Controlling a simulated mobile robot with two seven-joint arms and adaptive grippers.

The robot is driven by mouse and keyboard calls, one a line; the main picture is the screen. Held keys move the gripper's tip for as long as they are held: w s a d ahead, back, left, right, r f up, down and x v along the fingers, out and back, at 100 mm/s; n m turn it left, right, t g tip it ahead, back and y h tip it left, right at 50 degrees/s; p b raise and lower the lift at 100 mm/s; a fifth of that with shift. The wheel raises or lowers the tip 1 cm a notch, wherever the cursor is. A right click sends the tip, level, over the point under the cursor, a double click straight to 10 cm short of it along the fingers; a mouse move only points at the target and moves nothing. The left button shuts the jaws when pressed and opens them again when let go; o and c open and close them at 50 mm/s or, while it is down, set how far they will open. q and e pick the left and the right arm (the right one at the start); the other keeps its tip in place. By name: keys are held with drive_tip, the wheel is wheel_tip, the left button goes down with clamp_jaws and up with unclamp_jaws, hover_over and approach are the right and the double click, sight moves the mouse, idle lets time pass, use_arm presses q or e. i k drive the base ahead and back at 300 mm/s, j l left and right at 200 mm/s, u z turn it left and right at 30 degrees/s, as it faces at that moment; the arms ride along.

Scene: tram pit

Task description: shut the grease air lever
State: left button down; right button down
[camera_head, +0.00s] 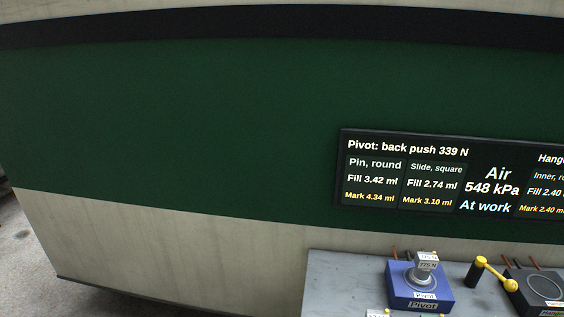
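A yellow lever (495,272) with a round knob at its lower right end stands on a black cylindrical post at the right of the bench. It slants down to the right from the post. No label on it can be read, so I cannot tell for certain that it is the grease air lever. A dark display (452,178) on the wall reads "Air 548 kPa" and "At work". Neither of my grippers shows in the head view.
A grey bench (345,285) fills the lower right. A blue block (405,294) labelled "Pivot" stands left of the lever, with a grey fitting on top. A black unit (530,290) with a ring stands close to the right. A green and pale wall (200,130) is behind.

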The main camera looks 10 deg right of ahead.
sight(509, 284)
drive_tip(key=z, duration=1)
